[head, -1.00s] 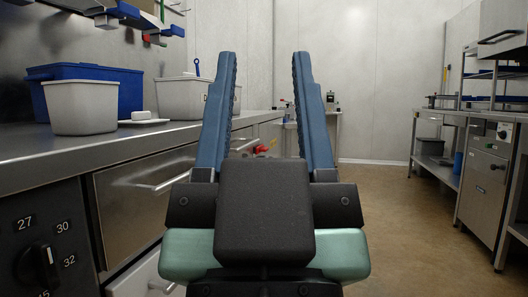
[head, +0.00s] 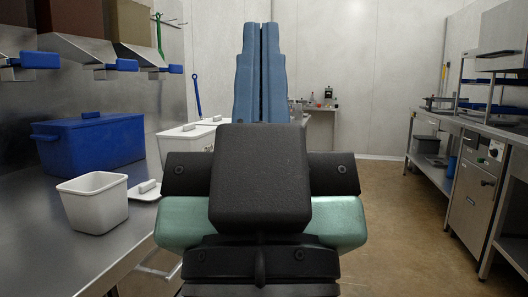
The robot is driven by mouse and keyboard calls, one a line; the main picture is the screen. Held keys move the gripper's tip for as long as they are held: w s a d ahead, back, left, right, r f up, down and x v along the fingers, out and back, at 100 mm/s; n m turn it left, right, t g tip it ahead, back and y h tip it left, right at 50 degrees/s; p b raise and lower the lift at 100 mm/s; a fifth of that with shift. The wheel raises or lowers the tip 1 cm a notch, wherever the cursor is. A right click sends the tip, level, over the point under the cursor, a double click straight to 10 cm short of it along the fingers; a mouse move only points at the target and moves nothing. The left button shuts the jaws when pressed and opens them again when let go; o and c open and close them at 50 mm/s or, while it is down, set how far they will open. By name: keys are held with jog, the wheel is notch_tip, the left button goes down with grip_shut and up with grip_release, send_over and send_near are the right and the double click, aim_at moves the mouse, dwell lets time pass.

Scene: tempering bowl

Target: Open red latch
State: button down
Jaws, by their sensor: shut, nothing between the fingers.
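My gripper (head: 258,32) is in the middle of the head view, pointing away over the aisle, with its two blue fingers pressed together and nothing between them. I cannot make out a red latch in this view. My gripper and its dark body hide part of the middle of the scene, including the far end of the left counter.
Blue-handled chutes (head: 70,50) hang above. A steel bench (head: 478,190) stands right; the floor between is free.

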notch_tip(320, 180, up, 39)
jog(key=p, duration=3.6)
jog(key=shift+f, duration=0.15)
jog(key=shift+w, duration=0.1)
